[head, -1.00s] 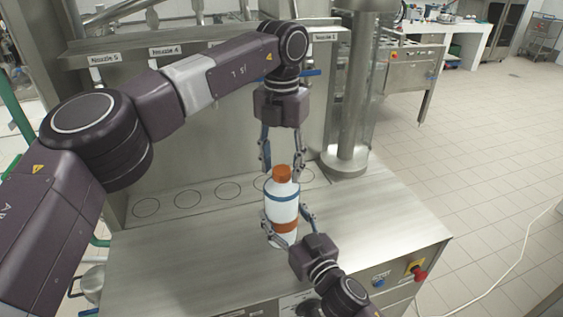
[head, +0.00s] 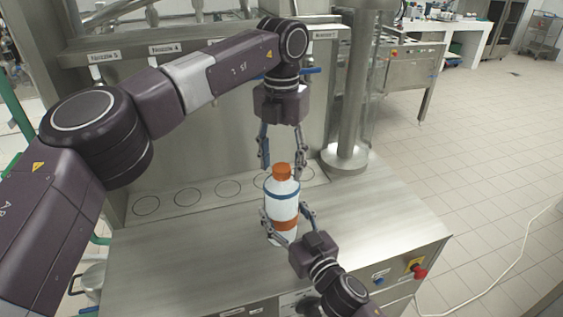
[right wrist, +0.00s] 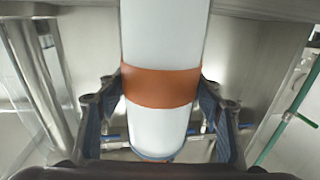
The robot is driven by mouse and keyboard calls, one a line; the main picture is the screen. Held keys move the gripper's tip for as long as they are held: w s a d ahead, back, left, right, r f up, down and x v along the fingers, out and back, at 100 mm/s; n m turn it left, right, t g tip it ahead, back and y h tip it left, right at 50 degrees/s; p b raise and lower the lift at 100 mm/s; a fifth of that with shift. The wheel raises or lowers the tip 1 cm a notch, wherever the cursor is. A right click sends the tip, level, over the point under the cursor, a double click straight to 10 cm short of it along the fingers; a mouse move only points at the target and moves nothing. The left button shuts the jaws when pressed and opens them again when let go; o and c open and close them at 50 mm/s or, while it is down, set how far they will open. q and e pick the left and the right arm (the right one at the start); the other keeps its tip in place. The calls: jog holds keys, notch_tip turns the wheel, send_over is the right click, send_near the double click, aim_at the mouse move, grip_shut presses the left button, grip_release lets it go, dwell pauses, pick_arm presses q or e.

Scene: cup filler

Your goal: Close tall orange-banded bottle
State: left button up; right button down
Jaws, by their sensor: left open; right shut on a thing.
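The tall orange-banded bottle (head: 282,207) is white with a blue ring, an orange band and an orange cap (head: 281,171) sitting on its top. It is upright over the steel table. My right gripper (head: 290,228) is shut on its lower part. In the right wrist view the bottle (right wrist: 162,122) stands between the fingers at the orange band (right wrist: 160,87). My left gripper (head: 281,165) points down from above, open, its fingers on either side of the cap, apart from it. Whether the cap is tight cannot be told.
The steel table (head: 190,265) has a row of marked circles (head: 188,197) along its back, under labelled nozzles. A steel post (head: 347,110) stands at the back right. A red button (head: 420,272) is on the front right. The table's left part is clear.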

pick_arm(q)
jog(key=shift+r, duration=0.1)
notch_tip(320, 180, up, 12)
dwell(0.5)
pick_arm(e)
jog(key=c, duration=0.5)
grip_release()
jog(key=shift+s, duration=0.1)
jog(key=v, duration=1.2)
pick_arm(q)
jog(key=shift+f, duration=0.2)
